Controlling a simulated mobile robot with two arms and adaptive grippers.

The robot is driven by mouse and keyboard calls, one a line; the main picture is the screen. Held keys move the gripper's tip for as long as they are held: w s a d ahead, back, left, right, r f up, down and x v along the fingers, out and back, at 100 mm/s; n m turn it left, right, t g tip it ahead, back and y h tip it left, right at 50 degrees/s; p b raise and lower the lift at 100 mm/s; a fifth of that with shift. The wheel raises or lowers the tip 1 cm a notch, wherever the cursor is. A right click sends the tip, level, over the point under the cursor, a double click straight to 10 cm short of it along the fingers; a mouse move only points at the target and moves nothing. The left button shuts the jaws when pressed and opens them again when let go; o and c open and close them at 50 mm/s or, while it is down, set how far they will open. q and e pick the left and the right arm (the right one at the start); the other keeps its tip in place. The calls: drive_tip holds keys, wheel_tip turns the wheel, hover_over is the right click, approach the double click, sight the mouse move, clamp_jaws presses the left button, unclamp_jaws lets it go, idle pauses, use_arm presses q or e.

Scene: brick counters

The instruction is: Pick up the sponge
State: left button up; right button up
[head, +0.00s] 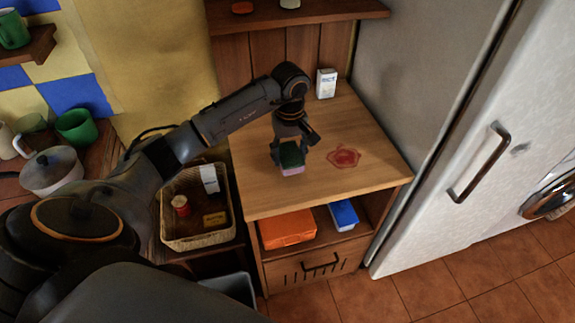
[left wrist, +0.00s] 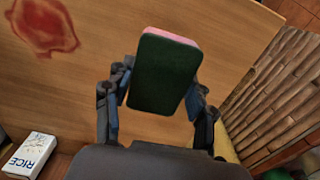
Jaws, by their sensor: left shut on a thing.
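The sponge (head: 291,160) has a dark green face and a pink side. In the head view it is at the wooden counter, left of a red stain. In the left wrist view the sponge (left wrist: 166,72) is between the two fingers, green face toward the camera. My left gripper (head: 290,150) is shut on the sponge, and its fingers (left wrist: 160,95) lie along both sides. I cannot tell whether the sponge touches the counter top. My right gripper is not in view.
The counter (head: 370,185) has a red stain (head: 344,157) and a white rice box (head: 326,83) at the back. A wicker basket (head: 200,242) stands at left. An orange box (head: 287,229) and blue box (head: 343,214) lie on the shelf below. A white fridge (head: 450,130) stands at right.

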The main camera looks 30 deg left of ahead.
use_arm(q)
drive_tip(key=d+r, duration=0.2)
drive_tip(key=d+r+b, duration=0.1)
drive_tip(key=d+r, duration=0.1)
drive_tip(key=shift+w, duration=0.2)
drive_tip(key=d+r+b, duration=0.2)
drive_tip(key=d+r, duration=0.3)
drive_tip(key=d, duration=0.4)
drive_tip(key=shift+w+d, duration=0.15)
drive_tip(key=shift+d, duration=0.15)
drive_tip(key=shift+o, duration=1)
drive_tip(key=c, duration=0.3)
drive_tip(key=shift+c, duration=0.3)
